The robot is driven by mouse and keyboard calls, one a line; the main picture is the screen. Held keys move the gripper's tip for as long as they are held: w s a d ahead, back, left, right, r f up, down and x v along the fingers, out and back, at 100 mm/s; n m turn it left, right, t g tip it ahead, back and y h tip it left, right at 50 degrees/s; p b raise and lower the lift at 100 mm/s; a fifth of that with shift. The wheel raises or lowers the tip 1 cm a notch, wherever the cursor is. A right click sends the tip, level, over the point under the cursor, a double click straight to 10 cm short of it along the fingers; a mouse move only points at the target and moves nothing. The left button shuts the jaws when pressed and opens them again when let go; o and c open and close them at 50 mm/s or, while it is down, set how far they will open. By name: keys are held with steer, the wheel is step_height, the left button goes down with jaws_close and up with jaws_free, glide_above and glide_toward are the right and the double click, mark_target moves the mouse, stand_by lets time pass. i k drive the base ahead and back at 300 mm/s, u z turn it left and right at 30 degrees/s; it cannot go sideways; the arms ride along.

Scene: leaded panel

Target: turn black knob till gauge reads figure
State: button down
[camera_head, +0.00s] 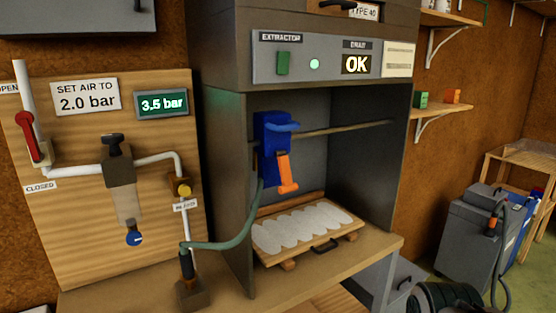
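The black knob (114,143) sits on top of a grey-brown regulator body (119,175) on the wooden board at the left. The gauge (162,104) is a green-lit display to the right above the knob, and it reads 3.5 bar. A white sign (87,97) left of the gauge says "SET AIR TO 2.0 bar". My gripper is not in view, and nothing is touching the knob.
A red lever (35,143) stands left of the knob, and a yellow knob (182,187) sits right below it. A green hose (222,244) runs to a blue and orange tool (273,140) in the extractor cabinet. White pipes flank the regulator.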

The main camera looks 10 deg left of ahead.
mark_target(113, 140)
steer(key=u, duration=1.6)
